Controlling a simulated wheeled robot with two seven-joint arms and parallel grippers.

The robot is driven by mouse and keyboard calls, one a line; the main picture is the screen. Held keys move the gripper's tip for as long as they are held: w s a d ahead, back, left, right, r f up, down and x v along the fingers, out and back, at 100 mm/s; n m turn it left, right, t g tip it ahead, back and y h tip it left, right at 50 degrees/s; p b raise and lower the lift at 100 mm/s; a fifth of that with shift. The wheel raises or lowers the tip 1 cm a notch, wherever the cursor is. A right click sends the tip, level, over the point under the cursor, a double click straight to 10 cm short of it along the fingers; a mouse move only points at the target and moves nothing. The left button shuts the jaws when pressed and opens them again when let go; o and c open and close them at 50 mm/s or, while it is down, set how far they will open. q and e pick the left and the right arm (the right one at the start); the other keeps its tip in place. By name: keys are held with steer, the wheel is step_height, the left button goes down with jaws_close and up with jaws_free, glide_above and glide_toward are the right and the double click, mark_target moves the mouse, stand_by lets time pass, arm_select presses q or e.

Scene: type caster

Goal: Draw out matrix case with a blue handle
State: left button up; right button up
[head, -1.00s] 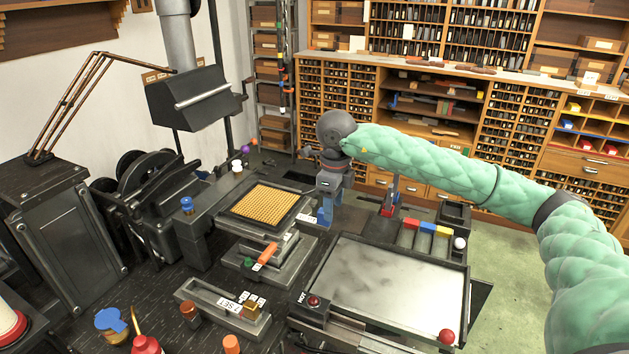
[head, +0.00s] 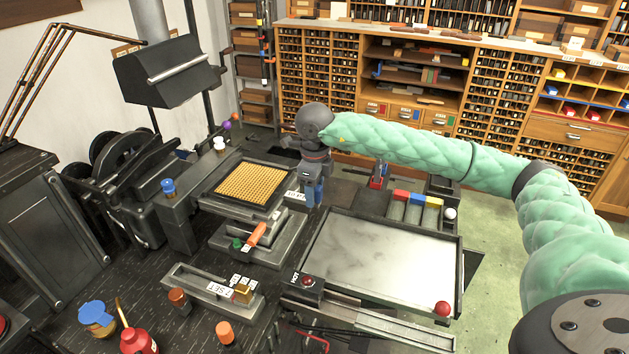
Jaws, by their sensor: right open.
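A square block of small golden cells in a dark frame (head: 213,195), which looks like the matrix case, sits on the machine left of centre. An upright blue piece (head: 314,192) stands just right of it; I cannot tell whether this is its handle. My right gripper (head: 313,182) points down directly over the blue piece and is open. Its fingertips are hard to make out, and I cannot tell whether they touch the piece. In the cabinet behind, small drawers carry red, blue (head: 405,115) and green marks. My left gripper is not in view.
A pale metal plate (head: 375,260) with a red ball knob (head: 442,309) lies right of centre. An orange-handled lever (head: 257,234) and a blue-topped knob (head: 168,187) stand near the golden block. My green-sleeved right arm crosses before the cabinet (head: 340,75).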

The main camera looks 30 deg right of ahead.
steer(key=shift+s+f, duration=0.15)
steer(key=shift+s, duration=0.1)
steer(key=shift+c, duration=0.2)
steer(key=shift+w, duration=0.1)
steer(key=c, duration=0.4)
jaws_close()
stand_by(0.6)
